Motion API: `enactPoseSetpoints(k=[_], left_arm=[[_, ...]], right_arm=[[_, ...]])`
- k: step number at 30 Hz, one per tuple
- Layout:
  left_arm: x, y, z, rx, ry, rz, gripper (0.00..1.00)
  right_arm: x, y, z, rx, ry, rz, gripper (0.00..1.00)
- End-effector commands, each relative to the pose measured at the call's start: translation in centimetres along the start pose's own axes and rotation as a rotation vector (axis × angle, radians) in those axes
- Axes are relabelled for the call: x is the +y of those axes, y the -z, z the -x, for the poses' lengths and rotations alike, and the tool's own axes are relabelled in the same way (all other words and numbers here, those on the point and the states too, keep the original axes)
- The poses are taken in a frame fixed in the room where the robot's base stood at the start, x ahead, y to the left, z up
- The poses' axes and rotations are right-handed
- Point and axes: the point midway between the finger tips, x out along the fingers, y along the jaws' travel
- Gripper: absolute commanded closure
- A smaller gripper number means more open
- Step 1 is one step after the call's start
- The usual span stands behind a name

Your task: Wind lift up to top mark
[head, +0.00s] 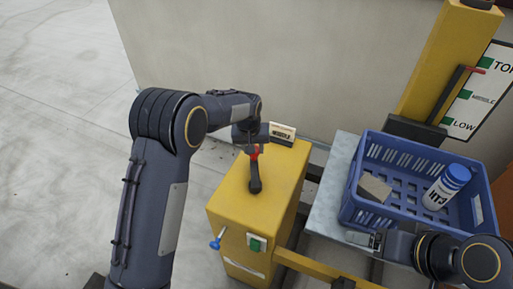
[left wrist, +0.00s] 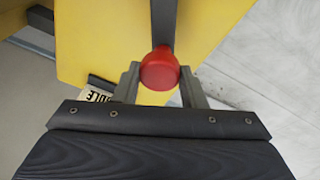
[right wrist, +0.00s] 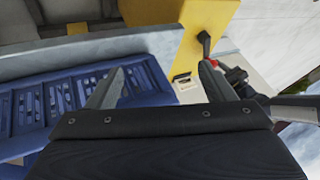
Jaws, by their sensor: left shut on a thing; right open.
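The yellow winch box (head: 237,200) stands in the middle of the head view, with a dark crank arm (head: 254,180) on top. The crank's red knob (left wrist: 160,70) is between the fingers of my left gripper (left wrist: 160,88), which is shut on it. The lift platform (head: 328,200) carries a blue crate (head: 350,212). The yellow mast (head: 440,70) has a red-tipped pointer (head: 474,70) beside a board (head: 485,95) marked TOP, MIDDLE and LOW. The pointer's red tip is near the TOP mark's height. My right gripper (right wrist: 160,85) is open and empty near the crate's front left corner.
A blue-handled lever (head: 217,240) and a green switch (head: 256,243) are on the winch box's front. A wall stands behind; the floor at left is clear.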

Motion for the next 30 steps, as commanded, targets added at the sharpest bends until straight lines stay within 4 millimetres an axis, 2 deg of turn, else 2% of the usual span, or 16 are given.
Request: enactPoseSetpoints(k=[1,3,14,24,30], left_arm=[[-1.1,0.8,0.4,0.023,0.008,0.008,0.90],[-1.4,0.8,0.4,0.023,0.008,0.008,0.90],[-1.6,0.8,0.5,0.022,0.008,0.008,0.90],[-3.3,0.3,0.7,0.021,0.009,0.008,0.90],[-3.5,0.2,0.7,0.022,0.009,0.007,0.90]], right_arm=[[0.0,0.0,-0.1,0.000,0.000,0.000,0.24],[0.0,-0.1,-0.1,0.000,0.000,0.000,0.24],[0.1,-0.1,-0.1,0.000,0.000,0.000,0.24],[0.2,-0.2,-0.4,0.000,0.000,0.000,0.24],[0.2,-0.2,-0.4,0.000,0.000,0.000,0.24]])
